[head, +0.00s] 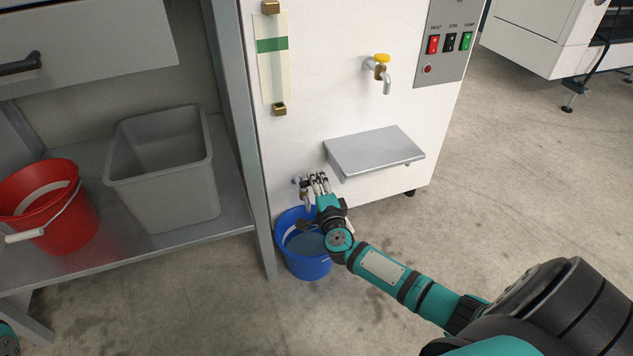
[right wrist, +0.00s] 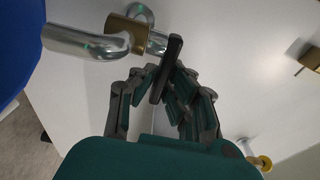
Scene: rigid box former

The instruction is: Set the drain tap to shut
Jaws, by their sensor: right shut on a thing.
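The drain tap (head: 296,181) sits low on the white machine's front, above the blue bucket (head: 312,268). In the right wrist view the tap has a brass body (right wrist: 122,32), a silver bent spout (right wrist: 75,42) and a dark flat lever (right wrist: 172,58). My right gripper (head: 318,181) is at the tap, its fingers shut on the lever; it also shows in the right wrist view (right wrist: 164,85). The lever stands out between the fingers, slanting in that view. In the head view my gripper partly hides the tap. My left gripper is out of view.
A metal shelf (head: 395,150) juts out above the tap. A yellow-knobbed tap (head: 382,62) is higher up. A bench leg (head: 262,225) stands close left of the bucket. A grey bin (head: 160,170) and red bucket (head: 75,235) are left.

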